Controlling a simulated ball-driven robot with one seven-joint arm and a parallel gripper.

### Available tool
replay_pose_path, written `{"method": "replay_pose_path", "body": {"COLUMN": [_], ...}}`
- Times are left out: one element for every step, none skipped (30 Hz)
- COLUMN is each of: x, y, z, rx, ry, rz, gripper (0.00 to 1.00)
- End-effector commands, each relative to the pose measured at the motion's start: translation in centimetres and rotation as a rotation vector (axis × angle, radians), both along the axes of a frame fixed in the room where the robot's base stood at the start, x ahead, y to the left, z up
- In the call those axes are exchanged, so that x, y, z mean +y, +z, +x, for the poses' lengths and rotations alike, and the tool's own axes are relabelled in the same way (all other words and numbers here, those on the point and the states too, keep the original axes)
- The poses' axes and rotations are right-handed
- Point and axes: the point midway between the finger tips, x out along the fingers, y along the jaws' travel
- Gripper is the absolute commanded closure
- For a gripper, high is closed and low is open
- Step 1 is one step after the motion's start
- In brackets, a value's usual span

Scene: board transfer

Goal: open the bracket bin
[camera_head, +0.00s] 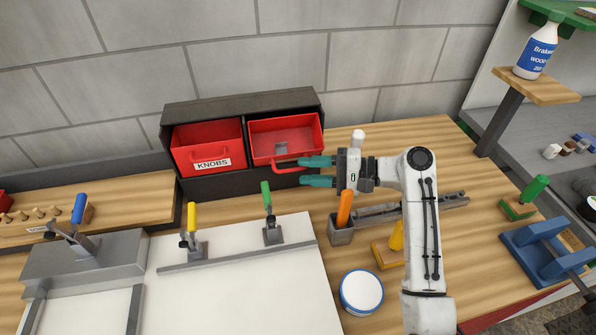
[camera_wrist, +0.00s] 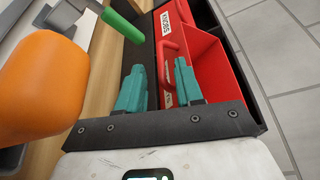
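A dark rack (camera_head: 240,105) holds two red bins side by side. The left bin (camera_head: 208,145) is labelled KNOBS. The right bin (camera_head: 310,133) has its label hidden or unreadable; its inside shows, with a grey piece (camera_head: 281,148) in it. I cannot tell how far out it sits. My gripper (camera_head: 303,171) is at the lower front of the right bin, by its red handle (camera_head: 284,163). The teal fingers are apart, also in the wrist view (camera_wrist: 160,86), where the right bin (camera_wrist: 205,75) lies just beyond them. Whether they touch the handle is unclear.
An orange handle (camera_head: 344,208) stands in a grey holder below my gripper, and looms large in the wrist view (camera_wrist: 45,90). A green-handled clamp (camera_head: 267,197) is left of it. A white-topped tin (camera_head: 361,292) and yellow-handled tool (camera_head: 396,238) stand on the wooden bench.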

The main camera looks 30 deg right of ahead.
Motion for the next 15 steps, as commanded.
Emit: {"method": "replay_pose_path", "body": {"x": [-0.9, -1.4, -2.0, -2.5, -2.9, -3.4, -3.7, -4.0, -4.4, -4.7, -4.9, -5.1, -5.2, -5.3, -5.4], "y": [-0.1, 0.0, 0.1, 0.2, 0.2, 0.3, 0.4, 0.5, 0.6, 0.7, 0.7, 0.7, 0.8, 0.8, 0.8], "z": [-0.7, -1.1, -1.6, -1.9, -2.2, -2.7, -3.0, -3.2, -3.5, -3.7, -3.9, -4.1, -4.2, -4.3, -4.4], "rx": [-0.001, -0.002, -0.001, -0.002, 0.000, 0.000, 0.000, 0.000, -0.001, -0.001, -0.001, -0.001, -0.001, 0.001, 0.001], "ry": [-0.004, -0.005, -0.004, -0.004, -0.003, -0.004, -0.002, -0.003, -0.003, -0.002, -0.002, -0.002, -0.001, -0.001, 0.001], "rz": [-0.001, -0.002, -0.001, -0.001, 0.000, -0.001, -0.002, -0.002, -0.001, -0.001, -0.001, -0.001, -0.001, -0.001, -0.001], "gripper": [0.64, 0.64, 0.64, 0.64, 0.64, 0.64, 0.64, 0.64, 0.64, 0.64, 0.64, 0.64, 0.64, 0.64, 0.64]}}
